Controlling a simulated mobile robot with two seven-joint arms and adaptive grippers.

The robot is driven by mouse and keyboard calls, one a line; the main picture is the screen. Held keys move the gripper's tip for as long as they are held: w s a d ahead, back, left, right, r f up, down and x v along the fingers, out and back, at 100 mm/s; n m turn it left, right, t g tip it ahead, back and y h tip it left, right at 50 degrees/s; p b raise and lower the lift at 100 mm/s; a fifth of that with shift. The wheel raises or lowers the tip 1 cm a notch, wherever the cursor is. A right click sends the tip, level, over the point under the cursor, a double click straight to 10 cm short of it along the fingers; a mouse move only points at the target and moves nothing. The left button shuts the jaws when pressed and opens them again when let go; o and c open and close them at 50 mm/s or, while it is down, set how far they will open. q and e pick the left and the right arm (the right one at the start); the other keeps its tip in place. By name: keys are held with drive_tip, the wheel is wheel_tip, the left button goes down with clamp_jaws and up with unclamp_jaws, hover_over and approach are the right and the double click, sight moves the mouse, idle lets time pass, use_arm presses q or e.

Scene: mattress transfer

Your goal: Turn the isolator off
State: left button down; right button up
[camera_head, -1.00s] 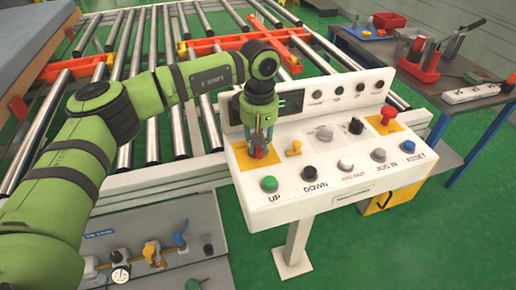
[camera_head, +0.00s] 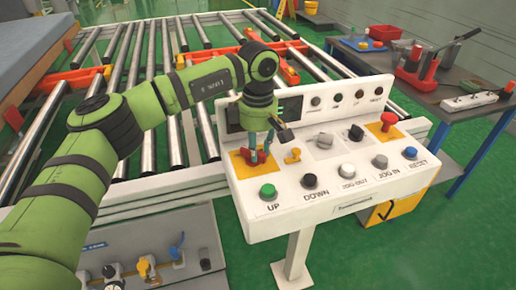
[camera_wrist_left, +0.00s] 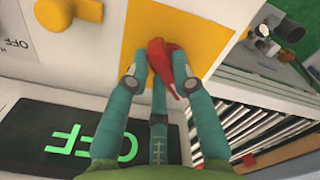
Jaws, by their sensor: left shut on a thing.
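The red isolator handle (camera_wrist_left: 172,72) sits on a yellow plate (camera_wrist_left: 200,25), seen close up in the left wrist view. In the head view, the plate (camera_head: 239,165) is at the left end of the white control panel (camera_head: 340,203). My left gripper (camera_head: 259,158) reaches down over it and hides most of the handle. A dark display (camera_wrist_left: 65,140) near the fingers shows green letters that read OFF. My right gripper is in neither view.
A yellow toggle (camera_head: 293,156) is close to the right of the gripper. A green UP button (camera_head: 267,192) is in front, and a red emergency knob (camera_head: 387,125) is at the panel's right. Roller conveyor (camera_head: 150,120) lies behind. A tool table (camera_head: 440,90) stands at right.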

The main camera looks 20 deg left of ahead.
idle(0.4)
use_arm(q)
drive_tip(key=c, duration=1)
unclamp_jaws()
drive_tip(key=shift+c, duration=0.2)
drive_tip(key=shift+r, duration=0.15)
wheel_tip(320, 180, up, 12)
